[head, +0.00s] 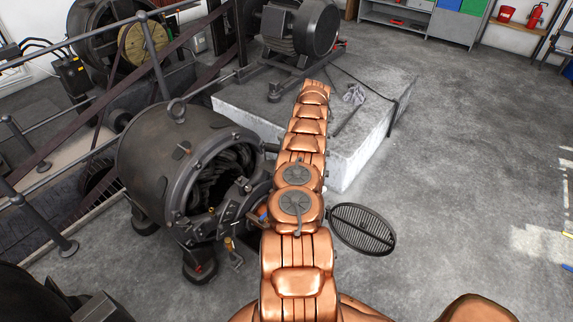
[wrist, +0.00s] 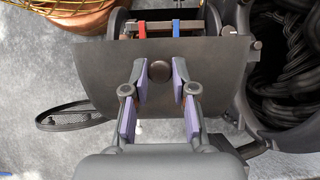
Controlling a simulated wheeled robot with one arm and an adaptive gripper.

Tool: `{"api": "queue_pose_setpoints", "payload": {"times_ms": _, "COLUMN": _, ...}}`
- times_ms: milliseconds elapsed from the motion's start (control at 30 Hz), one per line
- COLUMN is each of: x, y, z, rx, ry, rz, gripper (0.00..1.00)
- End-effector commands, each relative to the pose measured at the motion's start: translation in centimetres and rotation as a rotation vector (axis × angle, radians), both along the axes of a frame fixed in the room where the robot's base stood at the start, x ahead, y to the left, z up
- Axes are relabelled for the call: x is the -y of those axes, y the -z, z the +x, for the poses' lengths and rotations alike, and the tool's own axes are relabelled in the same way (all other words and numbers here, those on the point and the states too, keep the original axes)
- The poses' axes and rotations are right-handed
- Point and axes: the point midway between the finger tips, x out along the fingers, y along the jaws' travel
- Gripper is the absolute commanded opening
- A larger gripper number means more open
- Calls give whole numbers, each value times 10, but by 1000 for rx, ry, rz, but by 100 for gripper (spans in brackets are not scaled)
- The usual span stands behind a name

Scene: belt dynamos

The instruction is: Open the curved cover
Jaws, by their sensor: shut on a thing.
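The curved cover (wrist: 215,62) is a dark grey bent plate in the middle of the wrist view, with a small round brown knob (wrist: 160,71) on its face. My gripper (wrist: 162,72) has its purple-padded fingers closed on the knob from both sides. Above the cover's upper edge, a red block (wrist: 142,29) and a blue block (wrist: 176,28) show on a bar, so the space behind the edge is partly exposed. In the head view, my copper arm hides the gripper and most of the cover, beside the open end of the dark dynamo (head: 150,160).
Black coils (wrist: 285,65) fill the round opening right of the cover in the wrist view. A round slatted grille (head: 362,229) stands out to the right of my arm. A concrete plinth (head: 360,150) bearing a motor (head: 300,30) stands behind. The floor at right is clear.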

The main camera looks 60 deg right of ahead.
Motion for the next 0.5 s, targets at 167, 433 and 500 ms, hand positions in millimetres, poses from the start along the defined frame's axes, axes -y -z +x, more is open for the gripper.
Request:
{"api": "queue_pose_setpoints", "payload": {"times_ms": 167, "x": 0, "y": -1, "z": 1, "rx": 2, "ry": -2, "rz": 0, "gripper": 43}}
{"api": "queue_pose_setpoints", "payload": {"times_ms": 433, "x": 0, "y": 0, "z": 0, "rx": 1, "ry": 0, "rz": 0, "gripper": 51}}
{"api": "queue_pose_setpoints", "payload": {"times_ms": 500, "x": 0, "y": 0, "z": 0, "rx": 0, "ry": 0, "rz": 0, "gripper": 51}}
